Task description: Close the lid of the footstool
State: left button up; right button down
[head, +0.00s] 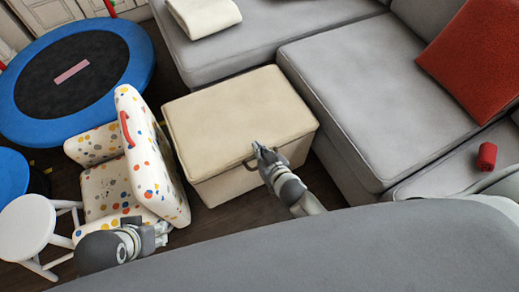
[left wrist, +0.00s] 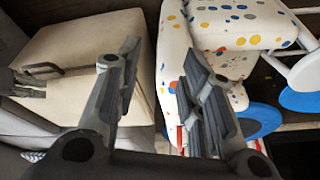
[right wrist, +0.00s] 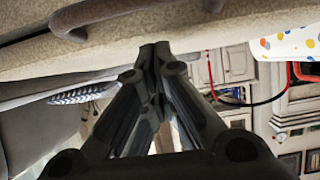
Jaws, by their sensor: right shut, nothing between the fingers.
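The footstool (head: 226,178) is a beige upholstered box in the middle of the head view. Its lid (head: 235,112) lies flat on top, and no clear gap shows under it. A dark curved handle (head: 250,163) is on the front side and also shows in the left wrist view (left wrist: 42,72). My right gripper (head: 258,148) is shut and empty at the lid's front edge, close to the handle; I cannot tell whether it touches. In the right wrist view its fingertips (right wrist: 155,50) meet just under beige fabric. My left gripper (left wrist: 160,55) is open and empty, near the spotted chair.
A white chair with coloured spots (head: 150,150) stands close at the footstool's left. A grey sofa (head: 330,90) borders its back and right. A blue trampoline (head: 130,55) and a white stool (head: 28,222) are at the left. A little dark floor shows before the footstool.

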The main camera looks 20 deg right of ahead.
jog(key=shift+s+f, duration=0.4)
jog(key=shift+f, duration=0.35)
